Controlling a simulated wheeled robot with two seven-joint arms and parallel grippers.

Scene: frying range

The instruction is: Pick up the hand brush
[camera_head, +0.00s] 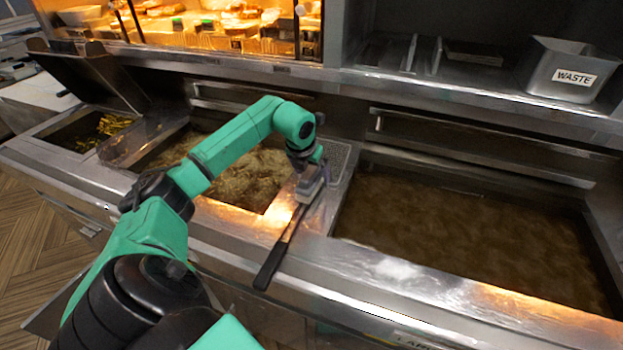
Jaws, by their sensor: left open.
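The hand brush (277,252) lies on the metal divider between two fryer vats. Its dark handle points toward the front edge and overhangs it a little. Its far end runs up under my left gripper (308,192). My left arm reaches in from the left and bends down, so the gripper points down over the far part of the brush. The left gripper is open. The gripper hides the brush's far end, and I cannot tell whether the fingers touch it. My right gripper is out of view.
A large vat of brown oil (460,235) lies to the right and a bubbling vat (245,175) to the left. A fry basket (135,142) stands further left. A metal bin marked WASTE (568,70) sits on the shelf at back right. A lit food display is behind.

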